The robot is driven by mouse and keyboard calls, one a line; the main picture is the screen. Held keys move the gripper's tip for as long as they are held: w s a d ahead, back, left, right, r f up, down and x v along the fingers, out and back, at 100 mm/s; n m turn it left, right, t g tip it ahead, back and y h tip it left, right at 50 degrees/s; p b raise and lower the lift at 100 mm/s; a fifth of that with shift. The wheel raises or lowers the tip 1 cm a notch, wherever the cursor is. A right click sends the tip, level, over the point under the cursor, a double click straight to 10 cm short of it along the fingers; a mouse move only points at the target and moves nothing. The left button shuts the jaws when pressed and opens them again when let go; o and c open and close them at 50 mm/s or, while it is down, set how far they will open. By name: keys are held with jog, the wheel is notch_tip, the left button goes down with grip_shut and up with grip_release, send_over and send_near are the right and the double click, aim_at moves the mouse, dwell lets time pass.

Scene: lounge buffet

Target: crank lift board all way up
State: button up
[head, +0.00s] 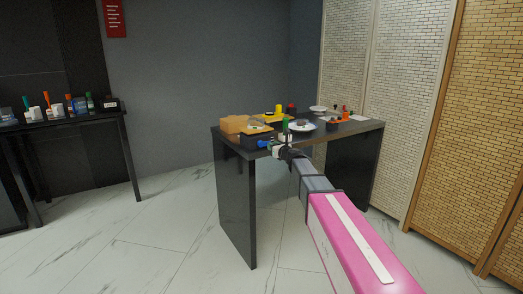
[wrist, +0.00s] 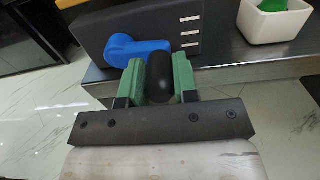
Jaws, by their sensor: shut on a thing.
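The crank shows in the wrist view as a blue arm (wrist: 135,48) on the side of a dark box (wrist: 150,22) with white marks. Its black knob (wrist: 160,76) sits between the green fingers of my gripper (wrist: 159,80), which is shut on it. In the head view my gripper (head: 270,147) is at the table's front left edge, beside the blue crank (head: 263,143). A small yellow-orange board (head: 257,129) lies above the dark box there; how high it is raised is hard to tell.
The black table (head: 238,195) also bears an orange block (head: 234,124), a white plate (head: 301,127) and several small items. A white bowl (wrist: 272,22) with something green stands right of the box. Another black table (head: 80,122) is at left. Woven screens (head: 400,90) stand at right.

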jog(key=shift+s+a, duration=0.1)
jog(key=shift+s+a+r, duration=0.1)
jog(key=shift+a+r, duration=0.05)
jog(key=shift+r, duration=0.5)
jog(key=shift+s+a+r, duration=0.1)
jog(key=shift+r, duration=0.55)
jog(key=shift+a, duration=0.1)
jog(key=shift+s+a+r, duration=0.55)
jog(key=shift+a+r, duration=0.15)
jog(key=shift+r, duration=0.15)
